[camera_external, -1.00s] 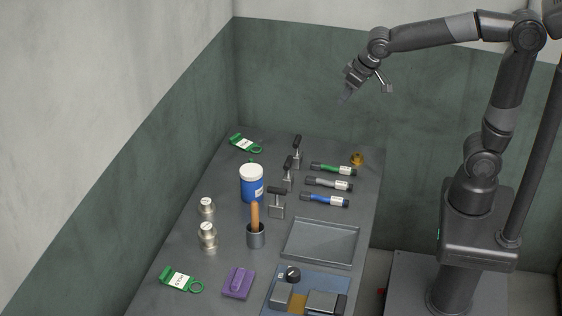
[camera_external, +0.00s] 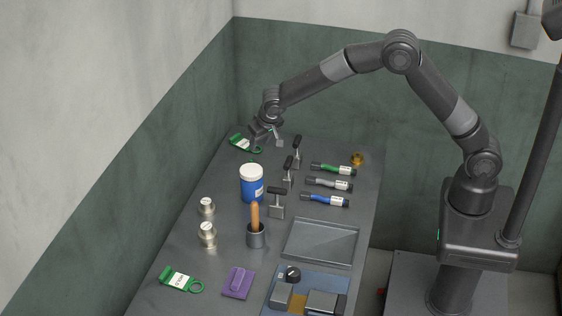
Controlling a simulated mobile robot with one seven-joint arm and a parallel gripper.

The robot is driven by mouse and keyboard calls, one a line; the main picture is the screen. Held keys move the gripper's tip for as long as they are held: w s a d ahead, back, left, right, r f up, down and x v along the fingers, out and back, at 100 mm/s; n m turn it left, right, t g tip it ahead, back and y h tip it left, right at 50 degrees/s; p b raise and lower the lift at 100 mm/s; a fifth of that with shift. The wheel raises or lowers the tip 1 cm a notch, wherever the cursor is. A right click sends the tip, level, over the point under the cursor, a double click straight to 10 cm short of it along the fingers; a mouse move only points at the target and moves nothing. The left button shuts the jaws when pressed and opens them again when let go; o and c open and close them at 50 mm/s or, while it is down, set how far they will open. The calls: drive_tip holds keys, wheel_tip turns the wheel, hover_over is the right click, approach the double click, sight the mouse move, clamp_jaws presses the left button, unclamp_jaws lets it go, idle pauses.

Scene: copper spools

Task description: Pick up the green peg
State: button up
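A dark peg-like cylinder with a green band and a white label (camera_external: 333,169) lies on the bench, right of the clamps. It is the nearest match to a green peg that I can pick out. A green tag with a ring (camera_external: 242,143) lies at the far left corner of the bench. My gripper (camera_external: 257,140) is above the far left part of the bench, close to the green tag in the picture and well left of the green-banded cylinder. It seems to hold nothing, but its fingers are too small and dark to tell open from shut.
A blue jar with a white lid (camera_external: 251,184) and several upright black-handled clamps (camera_external: 277,204) stand near my gripper. Grey (camera_external: 328,184) and blue (camera_external: 325,200) banded cylinders lie in front of the green one. An empty grey tray (camera_external: 320,243) is nearer. Walls close the back and left.

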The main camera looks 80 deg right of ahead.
sight(252, 160)
drive_tip(key=x, duration=1.2)
drive_tip(key=shift+w+a+f, duration=0.2)
drive_tip(key=shift+a+f, duration=0.1)
drive_tip(key=shift+a, duration=0.05)
drive_tip(key=shift+c, duration=0.3)
drive_tip(key=c, duration=0.8)
drive_tip(key=shift+r, duration=0.15)
clamp_jaws()
